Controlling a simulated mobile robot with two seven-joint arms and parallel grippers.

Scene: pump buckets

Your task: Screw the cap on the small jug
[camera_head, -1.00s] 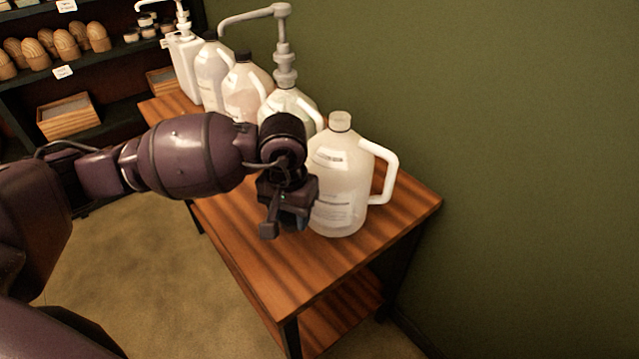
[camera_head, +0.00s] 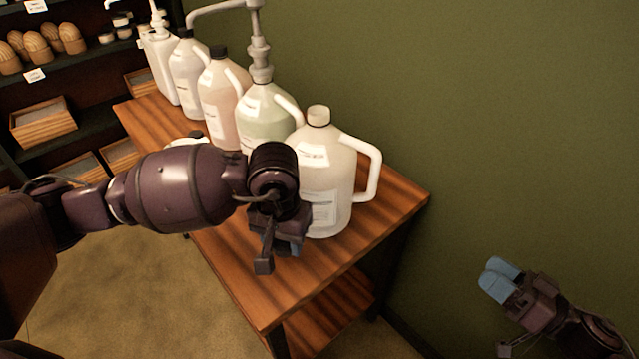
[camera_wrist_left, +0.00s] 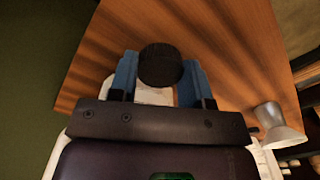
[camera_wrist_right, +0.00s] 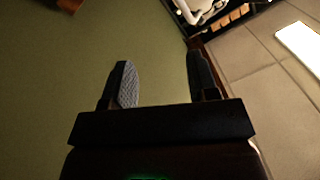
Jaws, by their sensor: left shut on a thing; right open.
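A translucent white jug (camera_head: 325,185) with a white handle on its right stands upright near the front of the wooden table. Its neck shows no dark cap. My left gripper (camera_head: 272,250) is just left of this jug, partly in front of it. In the left wrist view, a round black ribbed cap (camera_wrist_left: 160,65) sits between the blue fingertips, and the left gripper is shut on it. White surfaces show behind the fingers, but I cannot tell what they belong to. My right gripper (camera_head: 510,285) is open and empty, right of the table; its spread fingers show in the right wrist view (camera_wrist_right: 162,85).
The wooden table (camera_head: 290,295) has bare room at its front end. Behind the jug stand a greenish pump jug (camera_head: 262,115), a pinkish black-capped jug (camera_head: 218,100) and further bottles. A green wall (camera_head: 480,120) bounds the right. Dark shelves (camera_head: 75,80) stand at far left.

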